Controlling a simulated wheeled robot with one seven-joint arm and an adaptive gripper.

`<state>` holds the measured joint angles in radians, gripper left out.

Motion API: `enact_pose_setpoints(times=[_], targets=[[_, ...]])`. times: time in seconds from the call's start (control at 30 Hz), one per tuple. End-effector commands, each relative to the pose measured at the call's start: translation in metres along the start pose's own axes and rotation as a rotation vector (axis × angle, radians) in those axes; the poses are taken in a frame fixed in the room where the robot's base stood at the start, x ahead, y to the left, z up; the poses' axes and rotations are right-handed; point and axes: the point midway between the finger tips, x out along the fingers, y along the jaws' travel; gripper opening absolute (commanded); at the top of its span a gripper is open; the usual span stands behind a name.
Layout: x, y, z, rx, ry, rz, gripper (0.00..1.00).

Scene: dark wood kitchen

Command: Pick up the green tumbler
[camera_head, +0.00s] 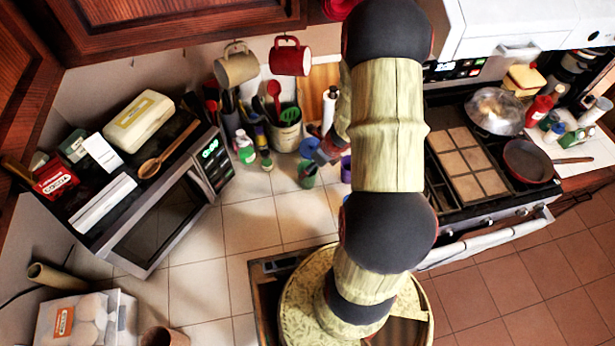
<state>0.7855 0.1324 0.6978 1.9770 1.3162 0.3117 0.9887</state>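The green tumbler (307,174) stands on the tiled counter, left of my arm and in front of the utensil holder. The far end of my arm reaches down behind its own thick links, and my gripper (322,157) shows only in small part, just above and to the right of the tumbler in the picture. Its fingers are too small and hidden to tell whether they are open or shut, or whether they touch the tumbler.
A blue item (308,146) is close behind the tumbler, and a purple cup (346,169) is to its right. A utensil holder (285,130), small bottles (245,150) and a microwave (160,215) are left. Mugs (290,57) hang above. Counter tiles in front are clear.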

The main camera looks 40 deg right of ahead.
Motion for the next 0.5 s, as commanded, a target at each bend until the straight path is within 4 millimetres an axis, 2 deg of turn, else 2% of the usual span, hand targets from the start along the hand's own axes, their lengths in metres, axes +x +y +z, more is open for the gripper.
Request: enact_pose_setpoints(times=[0.4,0.5], targets=[[0.052,-0.002,0.005,-0.005,-0.001,0.002,0.76],[0.058,-0.002,0.005,-0.005,-0.001,0.002,0.76]])
